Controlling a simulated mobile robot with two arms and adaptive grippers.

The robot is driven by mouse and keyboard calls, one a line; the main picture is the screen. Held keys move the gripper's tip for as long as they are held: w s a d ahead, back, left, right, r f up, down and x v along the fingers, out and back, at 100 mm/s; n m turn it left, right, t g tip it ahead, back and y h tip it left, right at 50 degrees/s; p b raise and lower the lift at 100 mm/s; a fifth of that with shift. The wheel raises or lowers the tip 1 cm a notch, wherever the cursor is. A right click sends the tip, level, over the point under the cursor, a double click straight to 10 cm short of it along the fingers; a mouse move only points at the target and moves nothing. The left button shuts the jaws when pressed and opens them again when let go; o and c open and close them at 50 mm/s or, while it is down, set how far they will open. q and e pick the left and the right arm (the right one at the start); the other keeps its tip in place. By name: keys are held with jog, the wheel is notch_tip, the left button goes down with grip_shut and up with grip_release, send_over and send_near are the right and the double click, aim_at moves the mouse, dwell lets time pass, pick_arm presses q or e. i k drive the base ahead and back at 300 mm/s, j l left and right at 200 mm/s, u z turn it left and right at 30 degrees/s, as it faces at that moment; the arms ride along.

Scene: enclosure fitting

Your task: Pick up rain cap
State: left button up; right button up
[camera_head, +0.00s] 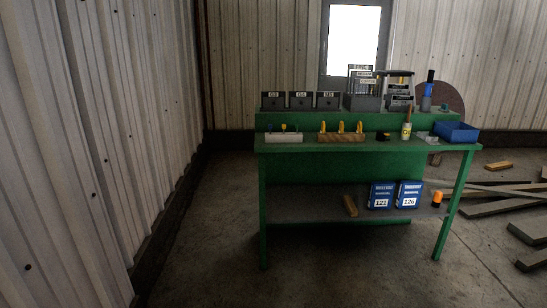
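I cannot tell for sure which thing is the rain cap. A small black item (383,137) lies on the green workbench (330,150) right of the wooden block, too small to make out. A small grey item (429,138) lies near the blue tray and is also unclear. Neither of my grippers shows in the head view, and the bench stands some distance ahead of me.
A wooden block (342,138) with yellow-handled tools, a white block (284,138) and a blue tray (456,132) stand on the bench. Blue manuals (382,196) are on its lower shelf. Planks (505,190) lie at right. Floor in front is clear.

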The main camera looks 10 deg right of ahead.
aim_at(381, 137)
jog(key=i+z, duration=0.2)
jog(key=i, duration=0.5)
jog(key=i+z, duration=0.2)
jog(key=i, duration=0.55)
jog(key=i+j+z, duration=0.15)
jog(key=i, duration=0.55)
jog(key=i+l, duration=0.45)
jog(key=i+l+z, duration=0.15)
jog(key=i+l, duration=0.25)
jog(key=i, duration=0.15)
